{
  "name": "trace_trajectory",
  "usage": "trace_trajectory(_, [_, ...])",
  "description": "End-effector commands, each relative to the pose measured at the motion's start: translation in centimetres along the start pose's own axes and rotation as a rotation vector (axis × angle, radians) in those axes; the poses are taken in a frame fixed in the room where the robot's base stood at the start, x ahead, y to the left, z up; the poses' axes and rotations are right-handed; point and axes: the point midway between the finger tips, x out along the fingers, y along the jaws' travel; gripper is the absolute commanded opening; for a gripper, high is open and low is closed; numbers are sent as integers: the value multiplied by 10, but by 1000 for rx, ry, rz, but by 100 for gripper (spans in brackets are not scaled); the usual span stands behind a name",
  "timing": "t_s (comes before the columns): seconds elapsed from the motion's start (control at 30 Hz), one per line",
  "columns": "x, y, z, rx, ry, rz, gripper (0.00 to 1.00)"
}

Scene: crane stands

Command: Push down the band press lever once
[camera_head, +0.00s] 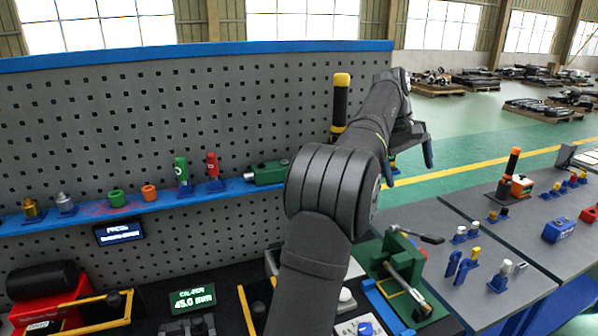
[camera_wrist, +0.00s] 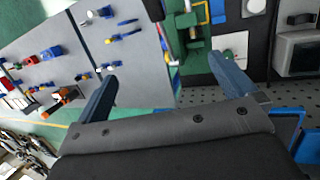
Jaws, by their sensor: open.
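An upright black handle (camera_head: 340,100) with a yellow top and a yellow lower band stands behind my arm; its base is hidden. A green press-like fixture (camera_head: 393,262) with a dark lever (camera_head: 415,234) and a second, grey bar stands on the bench lower right of my arm. I cannot tell for sure which handle is the band press lever. Green fixture parts also show in the wrist view (camera_wrist: 196,45). My gripper (camera_head: 408,165) is open and empty, above and apart from the green fixture. Its spread fingers show in the wrist view (camera_wrist: 165,70).
A pegboard (camera_head: 120,110) with a blue shelf (camera_head: 225,190) fills the left. A red box (camera_head: 48,305) stands lower left. Grey side tables (camera_head: 520,225) with small blue tools stand at the right. The air around my gripper's right side is clear.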

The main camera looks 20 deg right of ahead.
Motion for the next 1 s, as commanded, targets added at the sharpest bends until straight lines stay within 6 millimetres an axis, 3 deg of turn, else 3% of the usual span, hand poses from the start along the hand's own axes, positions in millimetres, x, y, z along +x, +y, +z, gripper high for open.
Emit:
trace_trajectory(0.1, [0,0,0,0,0,0,96])
trace_trajectory(0.27, [14,6,6,40,3,-39,65])
trace_trajectory(0.6, [80,34,42,283,38,-272,0])
trace_trajectory(0.73, [90,37,47,323,44,-310,0])
trace_trajectory(1.0, [91,38,48,328,46,-315,0])
